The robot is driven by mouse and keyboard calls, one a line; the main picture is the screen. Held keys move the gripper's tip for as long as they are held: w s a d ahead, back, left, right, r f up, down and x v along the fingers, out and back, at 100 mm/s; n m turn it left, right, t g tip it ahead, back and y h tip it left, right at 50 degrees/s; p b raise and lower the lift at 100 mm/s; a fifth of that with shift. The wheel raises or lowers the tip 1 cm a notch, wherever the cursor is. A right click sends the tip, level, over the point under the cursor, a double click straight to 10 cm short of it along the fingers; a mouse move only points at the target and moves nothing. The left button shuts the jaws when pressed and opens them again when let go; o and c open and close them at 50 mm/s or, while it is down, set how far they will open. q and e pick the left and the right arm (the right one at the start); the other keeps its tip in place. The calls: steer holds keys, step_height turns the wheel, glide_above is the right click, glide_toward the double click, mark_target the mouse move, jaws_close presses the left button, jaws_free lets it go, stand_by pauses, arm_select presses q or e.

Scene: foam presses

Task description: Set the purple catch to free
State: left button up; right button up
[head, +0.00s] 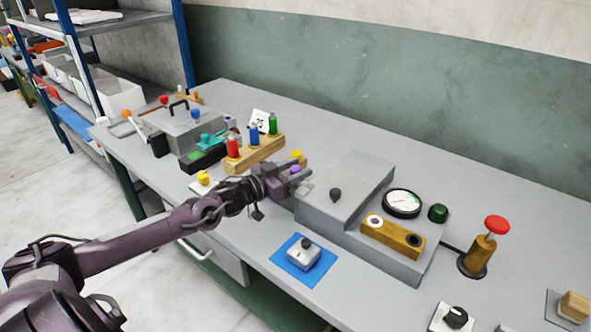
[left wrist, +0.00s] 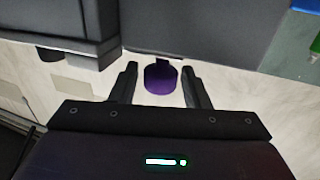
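The purple catch (left wrist: 160,78) is a rounded purple knob in the left wrist view, between the two fingers of my left gripper (left wrist: 158,88). The fingers stand apart on either side of it, with a gap showing on both sides. In the head view the purple catch (head: 296,169) shows only as a small patch by the fingertips of my left gripper (head: 299,179), at the left end of the grey press box (head: 335,195). My right gripper is not in view.
A blue mat (head: 287,273) with a small switch box lies near the front edge. A wooden block (head: 255,154) with several coloured bottles stands behind my gripper. A round gauge (head: 402,204) and a red-topped post (head: 484,246) are to the right.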

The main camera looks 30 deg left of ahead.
arm_select(q)
jaws_close()
steer(key=shift+w+a, duration=0.2)
steer(key=shift+a, duration=1.6)
steer(key=shift+c, duration=0.6)
jaws_free()
steer(key=o, duration=0.3)
steer(key=shift+a, duration=0.1)
steer(key=shift+s, duration=0.1)
steer(key=shift+s+a+f, duration=0.1)
steer(key=shift+s+f, duration=0.05)
steer(key=shift+s, duration=0.25)
steer(key=shift+p+v, duration=0.65)
steer(key=shift+v, duration=2.8)
